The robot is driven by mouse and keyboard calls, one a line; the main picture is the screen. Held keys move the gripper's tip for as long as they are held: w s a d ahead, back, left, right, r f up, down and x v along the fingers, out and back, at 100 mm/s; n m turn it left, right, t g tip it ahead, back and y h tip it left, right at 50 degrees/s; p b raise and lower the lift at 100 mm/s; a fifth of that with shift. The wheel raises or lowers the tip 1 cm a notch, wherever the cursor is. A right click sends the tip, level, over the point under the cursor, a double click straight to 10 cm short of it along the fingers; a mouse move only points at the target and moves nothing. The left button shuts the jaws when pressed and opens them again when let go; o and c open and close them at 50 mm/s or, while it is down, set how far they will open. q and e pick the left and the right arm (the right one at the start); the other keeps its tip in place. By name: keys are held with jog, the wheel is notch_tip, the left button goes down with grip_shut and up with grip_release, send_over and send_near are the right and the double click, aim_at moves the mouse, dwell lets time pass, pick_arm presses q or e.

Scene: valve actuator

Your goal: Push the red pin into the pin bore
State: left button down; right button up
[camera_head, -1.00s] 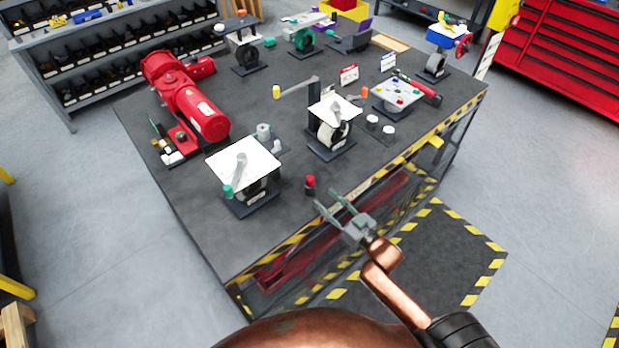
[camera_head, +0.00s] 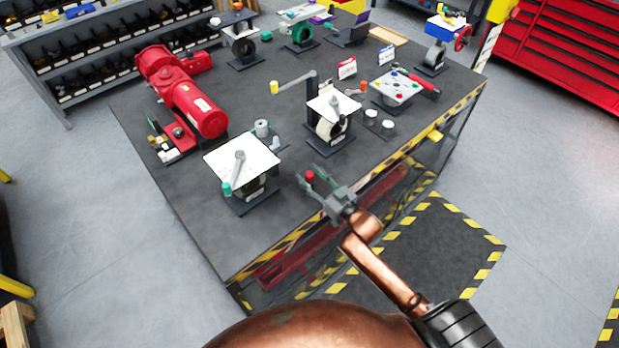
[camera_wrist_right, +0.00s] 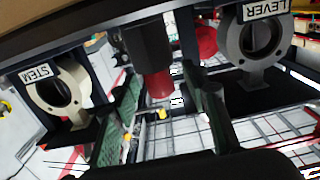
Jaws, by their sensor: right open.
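The red pin (camera_head: 309,175) stands near the front edge of the dark workbench, its red top showing. My right gripper (camera_head: 313,181) is open, with its green-padded fingers on either side of the pin. In the right wrist view the red part of the pin (camera_wrist_right: 158,84) and a dark body appear between the spread fingers (camera_wrist_right: 168,112). A gap shows on both sides, so the fingers do not appear closed on it. I cannot make out the pin bore. My left gripper is not in view.
A valve stand with a white plate (camera_head: 231,150) is left of the gripper, and another valve stand (camera_head: 321,104) is behind it. A red actuator (camera_head: 198,108) lies farther left. Two white discs (camera_head: 379,119) sit to the right. Bare bench lies front left.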

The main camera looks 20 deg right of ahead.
grip_shut()
dwell(0.4)
